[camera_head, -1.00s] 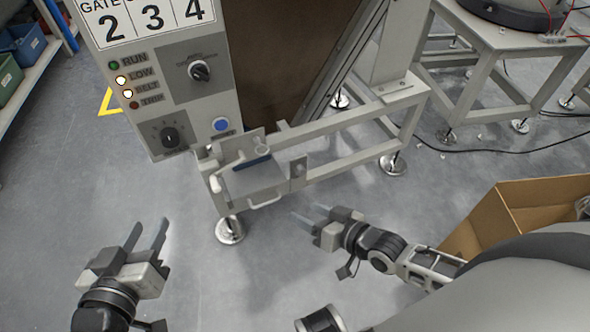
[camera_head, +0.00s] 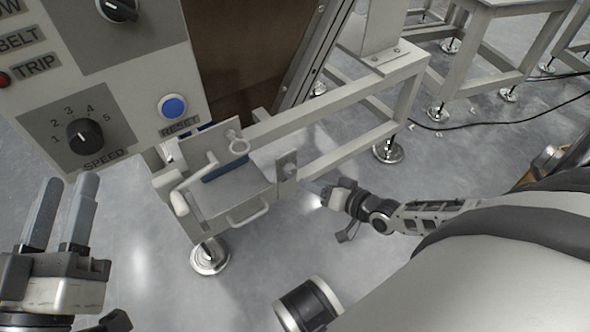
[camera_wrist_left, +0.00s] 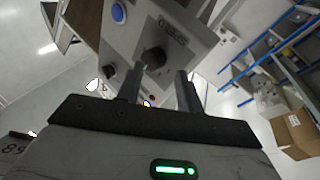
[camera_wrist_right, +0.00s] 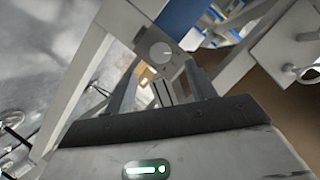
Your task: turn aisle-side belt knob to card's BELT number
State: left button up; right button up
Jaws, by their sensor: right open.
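The dial marked SPEED (camera_head: 84,137) is a black round knob on a grey plate, ringed by the numbers 1 to 5. My right gripper (camera_head: 323,196) is open and empty, low beside the machine's frame. The number card is out of the head view.
A second black knob (camera_head: 118,8) sits higher on the panel. A blue RESET button (camera_head: 173,106) is right of the dial. A metal tray with a handle (camera_head: 238,195) juts out below the panel. A frame foot (camera_head: 210,257) stands on the floor.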

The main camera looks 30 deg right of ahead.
aim_at(292, 174)
jog(key=b+x, duration=0.2)
jog(key=x, duration=0.4)
jog(key=shift+w+f+b, duration=0.2)
jog(key=shift+f+b, duration=0.05)
jog(key=shift+b, duration=0.1)
jog(key=shift+w+a, duration=0.25)
jog(key=shift+w, duration=0.4)
pick_arm(q)
notch_tip(292, 174, up, 7)
jog(key=s+m+t+h, duration=0.1)
jog(key=m+h, duration=0.5)
jog(key=m, duration=0.2)
jog(key=shift+s+f, duration=0.2)
jog(key=shift+s, duration=0.05)
pick_arm(e)
jog(key=c, duration=1)
